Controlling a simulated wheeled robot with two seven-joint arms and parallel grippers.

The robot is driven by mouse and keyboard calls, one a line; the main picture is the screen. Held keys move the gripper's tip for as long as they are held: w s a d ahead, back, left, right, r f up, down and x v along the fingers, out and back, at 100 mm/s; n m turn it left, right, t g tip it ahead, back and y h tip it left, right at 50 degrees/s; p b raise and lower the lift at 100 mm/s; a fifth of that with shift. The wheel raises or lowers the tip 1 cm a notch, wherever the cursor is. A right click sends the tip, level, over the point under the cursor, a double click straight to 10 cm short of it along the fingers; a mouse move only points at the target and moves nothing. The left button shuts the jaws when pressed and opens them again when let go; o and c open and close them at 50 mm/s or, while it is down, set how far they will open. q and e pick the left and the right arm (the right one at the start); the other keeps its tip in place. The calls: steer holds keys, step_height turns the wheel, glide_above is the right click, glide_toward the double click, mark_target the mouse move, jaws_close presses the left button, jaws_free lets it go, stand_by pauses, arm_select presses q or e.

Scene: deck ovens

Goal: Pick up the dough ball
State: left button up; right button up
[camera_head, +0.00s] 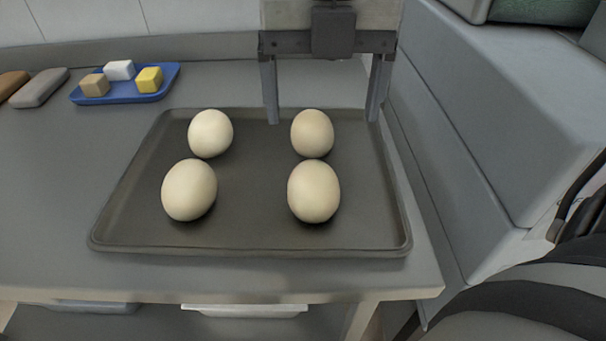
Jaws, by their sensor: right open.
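Several pale, round dough balls sit on a dark baking tray (250,240) on the counter. The far-left dough ball (210,133) and near-left dough ball (189,190) are on the tray's left half. The far-right dough ball (312,133) and near-right dough ball (314,191) are to the right of its middle. My right gripper (323,118) comes in from the top, open, its two fingers pointing down. In the picture its fingers lie to either side of the far-right dough ball's upper part, apart from it. My left gripper is not in view.
A blue tray (122,98) with several small blocks stands at the back left. A grey loaf-shaped object (40,88) and a brown one (12,84) lie beside it. A grey cabinet-like body (490,100) rises close along the right side. The counter left of the baking tray is clear.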

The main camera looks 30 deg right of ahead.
mark_target(314, 173)
step_height(314, 173, down, 8)
steer(key=shift+s+r, duration=0.1)
steer(key=shift+s, duration=0.05)
steer(key=shift+w+a+f, duration=0.15)
steer(key=shift+w+f, duration=0.05)
steer(key=shift+f, duration=1.2)
steer(key=shift+w+a+f, duration=0.15)
steer(key=shift+f, duration=1.25)
steer(key=c, duration=1.1)
